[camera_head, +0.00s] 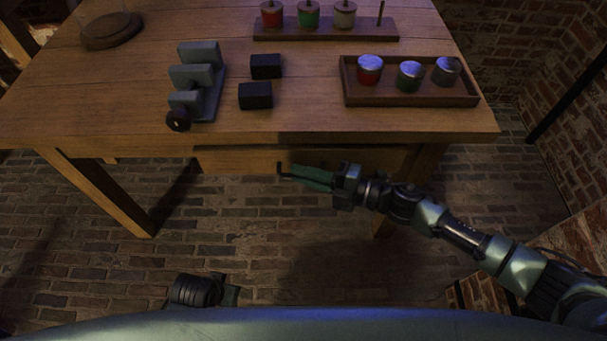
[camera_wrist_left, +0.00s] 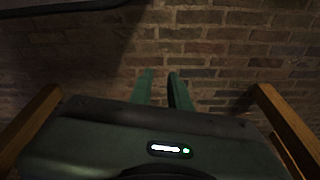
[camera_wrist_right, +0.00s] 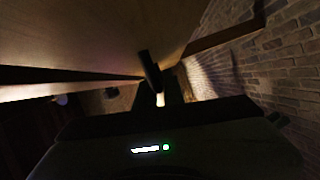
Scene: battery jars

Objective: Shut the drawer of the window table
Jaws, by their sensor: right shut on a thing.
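The wooden table (camera_head: 120,110) stands in front of me. Its drawer (camera_head: 240,160) shows as a plain wooden front under the near edge of the top. From above I cannot tell whether it stands a little open. My right gripper (camera_head: 290,172) reaches in from the right, low at the drawer front, and is shut on the dark drawer handle, whose bar (camera_wrist_right: 149,70) shows in the right wrist view. My left gripper (camera_wrist_left: 160,80) is open and empty in the left wrist view, above the brick floor. In the head view only a part of my left arm shows low down.
On the table stand a grey stepped block (camera_head: 200,75), two black blocks (camera_head: 256,96), a tray (camera_head: 410,97) with three jars, a wooden rack (camera_head: 325,28) with more jars, and a round wooden base (camera_head: 111,31). Brick floor (camera_head: 250,220) lies open before the table.

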